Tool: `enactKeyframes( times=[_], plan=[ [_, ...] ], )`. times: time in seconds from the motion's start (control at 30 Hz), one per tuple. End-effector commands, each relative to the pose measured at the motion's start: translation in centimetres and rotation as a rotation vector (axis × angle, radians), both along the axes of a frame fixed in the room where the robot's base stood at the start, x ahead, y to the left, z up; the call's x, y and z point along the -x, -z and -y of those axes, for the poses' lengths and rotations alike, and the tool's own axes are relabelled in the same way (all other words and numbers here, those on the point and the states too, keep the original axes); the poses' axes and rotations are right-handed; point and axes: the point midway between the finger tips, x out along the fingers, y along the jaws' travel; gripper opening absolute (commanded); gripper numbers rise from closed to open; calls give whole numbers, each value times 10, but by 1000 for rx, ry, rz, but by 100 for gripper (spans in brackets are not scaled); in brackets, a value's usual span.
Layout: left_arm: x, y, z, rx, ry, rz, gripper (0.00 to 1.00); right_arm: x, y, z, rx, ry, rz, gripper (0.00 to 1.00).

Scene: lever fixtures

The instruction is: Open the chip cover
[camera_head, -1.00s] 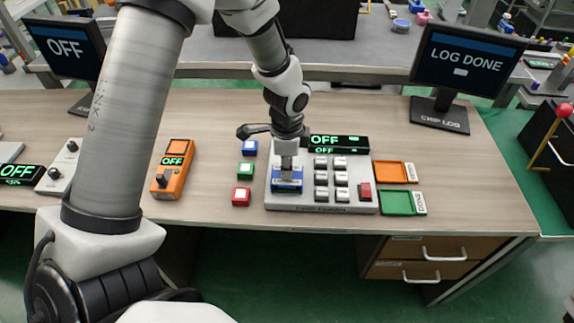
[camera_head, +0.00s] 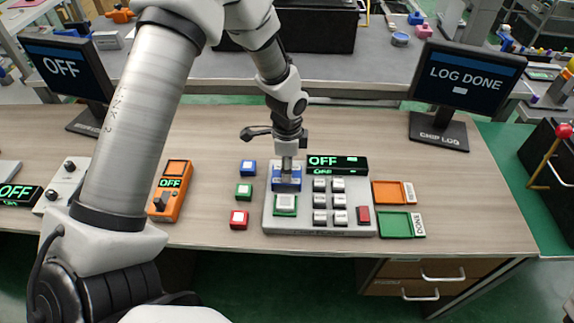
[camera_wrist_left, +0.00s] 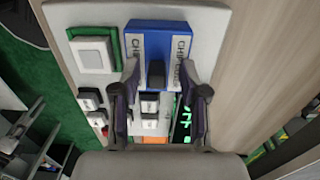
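The blue chip cover (camera_head: 278,184) stands behind the green chip socket (camera_head: 285,212) on the grey fixture (camera_head: 318,231). The socket is uncovered, and a white chip (camera_head: 285,202) shows in it. In the left wrist view, the cover (camera_wrist_left: 158,32) carries two CHIP labels and a dark knob (camera_wrist_left: 156,74). The chip (camera_wrist_left: 93,52) lies beside it on the left. My left gripper (camera_head: 287,174) is at the cover. In the left wrist view its fingers (camera_wrist_left: 160,80) are apart, on either side of the knob with gaps showing. My right gripper is out of view.
Several grey switches (camera_head: 329,201) and a red one (camera_head: 363,215) sit right of the socket, before a black OFF display (camera_head: 337,161). Orange (camera_head: 394,193) and green (camera_head: 400,224) trays lie further right. Blue, green and red buttons (camera_head: 239,219) lie left.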

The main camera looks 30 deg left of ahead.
Motion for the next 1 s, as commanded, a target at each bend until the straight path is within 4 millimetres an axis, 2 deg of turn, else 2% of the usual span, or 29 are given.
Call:
enactKeyframes(
  times=[0.17,0.27,0.5,0.7,1.0],
  plan=[
    [-1,-5,0,0,0,2,44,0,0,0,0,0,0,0],
    [-2,-19,0,0,0,4,44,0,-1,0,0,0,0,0],
    [-3,-79,0,0,0,6,44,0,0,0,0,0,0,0],
    [-2,-114,0,0,0,1,44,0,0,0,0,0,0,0],
    [-2,-120,0,1,0,-2,44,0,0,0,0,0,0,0]
  ],
)
